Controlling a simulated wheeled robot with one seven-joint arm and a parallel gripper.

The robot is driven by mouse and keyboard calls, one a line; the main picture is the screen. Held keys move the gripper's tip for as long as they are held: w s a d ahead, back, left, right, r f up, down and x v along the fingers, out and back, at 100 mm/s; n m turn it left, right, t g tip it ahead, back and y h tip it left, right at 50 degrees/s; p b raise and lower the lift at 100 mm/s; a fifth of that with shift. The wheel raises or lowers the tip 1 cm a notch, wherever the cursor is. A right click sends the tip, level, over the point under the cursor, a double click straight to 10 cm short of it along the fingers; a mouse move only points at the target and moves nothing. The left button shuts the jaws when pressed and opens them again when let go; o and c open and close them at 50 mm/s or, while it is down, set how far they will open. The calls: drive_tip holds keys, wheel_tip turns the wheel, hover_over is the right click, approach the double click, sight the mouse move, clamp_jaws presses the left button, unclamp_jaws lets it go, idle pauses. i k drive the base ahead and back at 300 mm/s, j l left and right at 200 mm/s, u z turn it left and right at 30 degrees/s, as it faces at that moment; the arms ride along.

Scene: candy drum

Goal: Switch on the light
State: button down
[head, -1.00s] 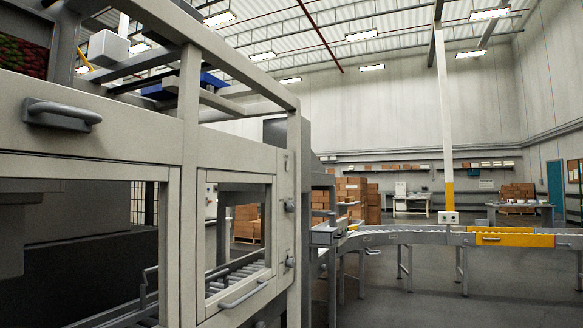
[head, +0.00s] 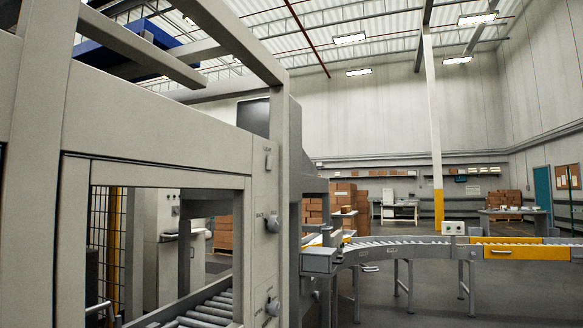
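A small light-coloured rocker switch (head: 268,161) sits high on the grey post of the machine frame (head: 150,125). A small label above it looks like "LIGHT", but it is too small to read surely. Below it on the same post are a round knob (head: 272,223) and a lower knob (head: 273,306), each with small lettering. I cannot tell the switch's position, and no lamp on the machine is visible. My gripper is not in view.
The machine frame fills the left, with a window opening and rollers (head: 195,312) inside. A roller conveyor (head: 400,246) with a yellow section (head: 510,248) curves off to the right. Stacked boxes (head: 345,205) stand behind. Grey floor at the lower right is open.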

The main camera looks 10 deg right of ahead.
sight(270, 159)
drive_tip(key=i+z, duration=0.1)
drive_tip(key=i, duration=0.5)
drive_tip(key=i+j, duration=0.15)
drive_tip(key=i, duration=0.45)
drive_tip(key=i+j+z, duration=0.15)
drive_tip(key=i, duration=0.5)
